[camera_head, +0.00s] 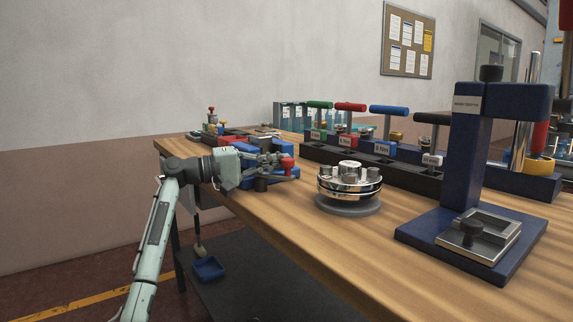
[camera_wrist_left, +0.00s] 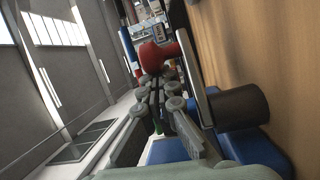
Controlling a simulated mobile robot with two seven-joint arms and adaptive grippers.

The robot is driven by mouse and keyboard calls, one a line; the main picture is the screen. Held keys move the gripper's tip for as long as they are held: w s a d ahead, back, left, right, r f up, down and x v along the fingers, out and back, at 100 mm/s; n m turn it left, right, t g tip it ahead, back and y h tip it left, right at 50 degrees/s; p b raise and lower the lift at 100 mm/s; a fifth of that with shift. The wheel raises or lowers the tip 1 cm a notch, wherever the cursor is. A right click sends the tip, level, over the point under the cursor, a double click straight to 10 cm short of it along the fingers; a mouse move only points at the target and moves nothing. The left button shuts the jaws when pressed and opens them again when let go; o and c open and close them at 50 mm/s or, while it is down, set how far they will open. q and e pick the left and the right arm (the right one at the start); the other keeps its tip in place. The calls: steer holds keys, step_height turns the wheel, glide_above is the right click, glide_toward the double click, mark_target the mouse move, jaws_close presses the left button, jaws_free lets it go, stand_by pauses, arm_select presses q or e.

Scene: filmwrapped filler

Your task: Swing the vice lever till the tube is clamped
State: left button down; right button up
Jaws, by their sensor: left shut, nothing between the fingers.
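The vice (camera_head: 268,176) is blue and sits at the left edge of the wooden bench, partly hidden behind my left gripper. Its blue body also shows at the bottom of the left wrist view (camera_wrist_left: 172,150). A lever with a red knob (camera_head: 287,163) is beside the fingers; the red knob shows just beyond the fingertips in the left wrist view (camera_wrist_left: 157,55). A dark cylinder (camera_wrist_left: 240,107) stands out beside a silver bar; I cannot tell if it is the tube. My left gripper (camera_head: 278,160) is shut and empty, close to the knob. My right gripper is out of view.
A round metal fixture (camera_head: 349,185) stands on the bench right of the vice. A row of coloured T-handled tools (camera_head: 385,178) stands behind. A dark blue press stand (camera_head: 466,165) is at right. Bare bench top (camera_head: 290,222) lies in front of the vice.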

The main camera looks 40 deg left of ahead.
arm_select(q)
steer(key=shift+s+d+m+g+h, duration=0.15)
steer(key=shift+s+m+g+h, duration=0.1)
steer(key=shift+m+g+h, duration=0.65)
steer(key=shift+s+d, duration=0.2)
steer(key=shift+s, duration=0.35)
steer(key=v, duration=1.2)
steer(key=shift+f, duration=0.2)
